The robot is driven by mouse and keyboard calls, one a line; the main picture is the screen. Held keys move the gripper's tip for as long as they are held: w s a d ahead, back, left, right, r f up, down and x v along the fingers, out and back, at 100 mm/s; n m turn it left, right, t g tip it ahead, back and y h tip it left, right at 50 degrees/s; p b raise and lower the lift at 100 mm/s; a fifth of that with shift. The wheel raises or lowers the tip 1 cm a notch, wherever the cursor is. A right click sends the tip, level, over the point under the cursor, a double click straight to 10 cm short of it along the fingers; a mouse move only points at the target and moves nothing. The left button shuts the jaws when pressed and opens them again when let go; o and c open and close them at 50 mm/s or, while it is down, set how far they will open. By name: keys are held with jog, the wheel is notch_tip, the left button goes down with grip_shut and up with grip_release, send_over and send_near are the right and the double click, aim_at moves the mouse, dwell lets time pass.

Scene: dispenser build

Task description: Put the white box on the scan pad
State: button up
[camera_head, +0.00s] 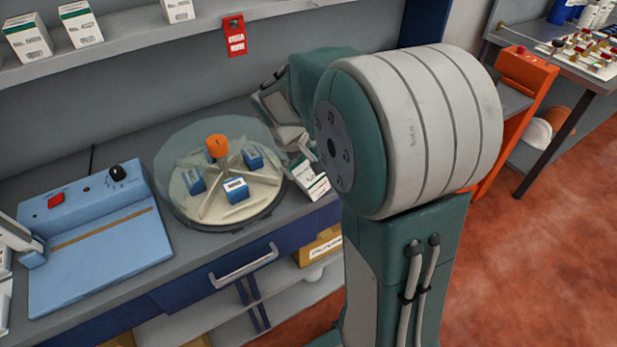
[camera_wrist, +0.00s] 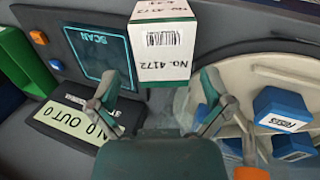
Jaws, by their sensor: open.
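The white box (camera_wrist: 163,45) with a barcode and "No. 4172" is at the top middle of the wrist view, just beyond my fingertips. In the head view, a white box (camera_head: 311,180) leans tilted beside the turntable's right edge, partly behind my arm. The scan pad (camera_wrist: 97,52), a dark panel with a cyan outline and the word SCAN, lies left of the box in the wrist view; my arm hides it in the head view. My gripper (camera_wrist: 160,88) is open, its fingers spread apart below the box. I cannot tell whether the box touches the pad's edge.
A clear-covered turntable (camera_head: 180,205) with blue containers and an orange knob stands close by. A counter display (camera_wrist: 75,120) and a green bin (camera_wrist: 22,62) are left of my gripper. A blue machine (camera_head: 105,245) stands at left. A shelf (camera_head: 130,45) runs above the counter.

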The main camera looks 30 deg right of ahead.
aim_at(306, 171)
jog(key=x, duration=0.4)
jog(key=shift+a+f, duration=0.15)
jog(key=shift+f, duration=0.55)
jog(key=c, duration=1.1)
